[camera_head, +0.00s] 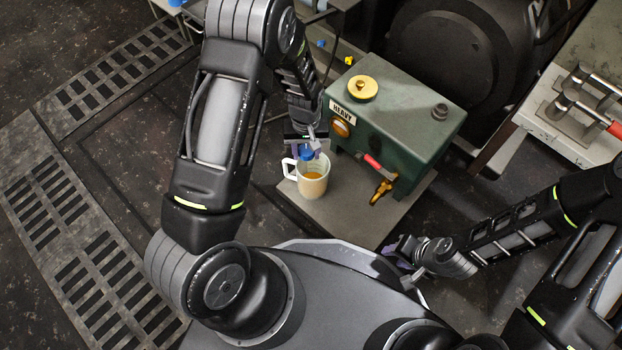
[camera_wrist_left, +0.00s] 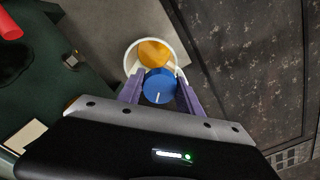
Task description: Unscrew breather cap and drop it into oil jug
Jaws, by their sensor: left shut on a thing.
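My left gripper (camera_head: 308,146) is shut on a round blue cap (camera_head: 307,154), which I take to be the breather cap. In the left wrist view the blue cap (camera_wrist_left: 159,86) sits between the purple fingers. It is over the near rim of the white oil jug (camera_wrist_left: 132,66), with amber oil visible beyond it. In the head view the jug (camera_head: 313,186) stands upright, its handle at the left.
A gold cap (camera_head: 363,88) sits on the tank top. A red-handled brass tap (camera_head: 382,190) sticks out of the tank front, right of the jug. The grey base plate (camera_head: 345,222) has free room before the tap. A bench with metal parts (camera_head: 565,110) is at the right.

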